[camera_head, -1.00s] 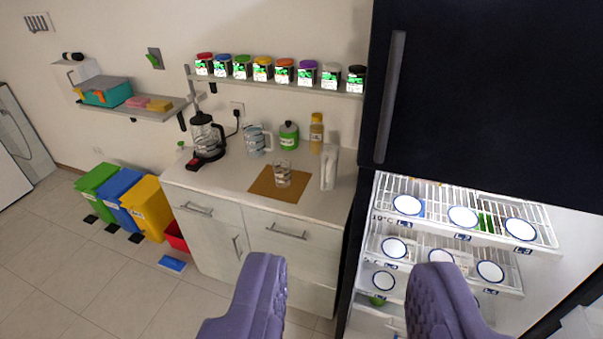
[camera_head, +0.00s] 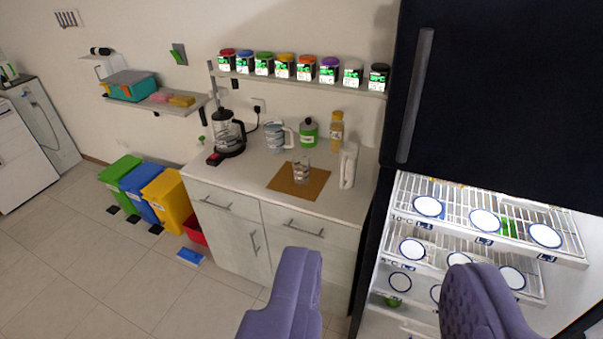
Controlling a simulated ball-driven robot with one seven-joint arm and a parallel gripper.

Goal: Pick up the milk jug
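A tall white jug (camera_head: 348,166), likely the milk jug, stands upright at the right end of the counter, beside the fridge. A clear and bluish pitcher (camera_head: 275,137) with a handle stands farther back on the counter. My gripper (camera_head: 380,258) shows at the bottom as two purple fingers spread wide apart. It is open and empty, in the foreground and well short of the counter.
A glass (camera_head: 301,171) stands on a brown mat (camera_head: 310,187) left of the white jug.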

